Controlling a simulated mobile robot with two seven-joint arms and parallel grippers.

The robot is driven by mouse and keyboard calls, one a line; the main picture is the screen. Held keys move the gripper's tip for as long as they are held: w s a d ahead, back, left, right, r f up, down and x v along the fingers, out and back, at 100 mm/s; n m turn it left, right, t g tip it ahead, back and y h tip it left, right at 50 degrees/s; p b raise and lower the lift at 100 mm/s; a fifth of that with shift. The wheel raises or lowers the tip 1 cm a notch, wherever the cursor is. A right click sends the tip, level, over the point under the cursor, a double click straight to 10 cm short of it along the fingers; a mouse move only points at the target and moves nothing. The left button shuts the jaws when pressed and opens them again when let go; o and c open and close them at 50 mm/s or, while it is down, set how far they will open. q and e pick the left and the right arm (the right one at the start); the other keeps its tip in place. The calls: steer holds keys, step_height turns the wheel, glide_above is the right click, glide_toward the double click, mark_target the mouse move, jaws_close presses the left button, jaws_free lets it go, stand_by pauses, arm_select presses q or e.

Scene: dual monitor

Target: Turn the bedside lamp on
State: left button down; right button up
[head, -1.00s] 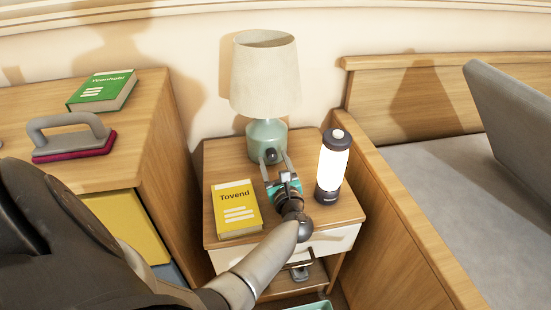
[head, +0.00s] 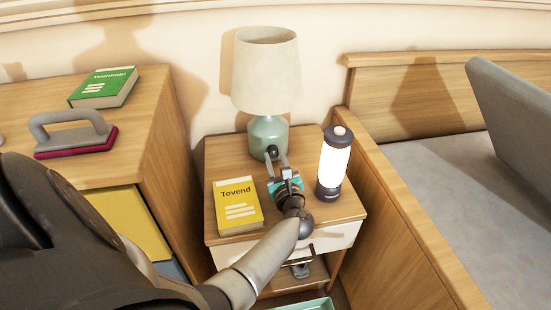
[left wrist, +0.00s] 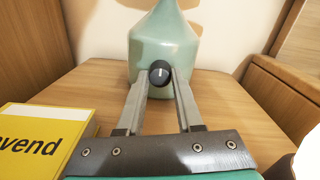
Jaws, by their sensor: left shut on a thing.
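The bedside lamp has a cream shade (head: 266,72) and a pale green base (head: 268,133). It stands at the back of the wooden nightstand (head: 226,152). The shade shows no bright glow. A round black knob (left wrist: 159,73) with a white, nearly upright mark sits on the front of the base; it also shows small in the head view (head: 271,151). My left gripper (head: 274,157) reaches in from the front, its two fingers closed on the knob's left and right sides in the left wrist view (left wrist: 160,80). My right gripper is out of view.
A yellow book (head: 238,206) lies on the nightstand to the left of my gripper. A lit lantern (head: 333,163) stands close on the right. A wooden cabinet (head: 150,150) stands left, a bed (head: 430,180) right.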

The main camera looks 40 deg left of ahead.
arm_select(q)
steer(key=shift+m, duration=0.3)
steer(key=m, duration=0.2)
steer(key=shift+m, duration=0.3)
steer(key=shift+m+p, duration=0.3)
steer(key=shift+m, duration=0.6)
steer(key=m, duration=0.4)
steer(key=shift+m+p, duration=0.3)
steer(key=shift+p, duration=0.1)
steer(key=m+p, duration=0.1)
steer(key=m, duration=0.2)
steer(key=shift+m+t, duration=0.4)
steer(key=m+p, duration=0.1)
steer(key=m, duration=0.3)
steer(key=shift+f, duration=0.1)
steer(key=shift+m, duration=0.4)
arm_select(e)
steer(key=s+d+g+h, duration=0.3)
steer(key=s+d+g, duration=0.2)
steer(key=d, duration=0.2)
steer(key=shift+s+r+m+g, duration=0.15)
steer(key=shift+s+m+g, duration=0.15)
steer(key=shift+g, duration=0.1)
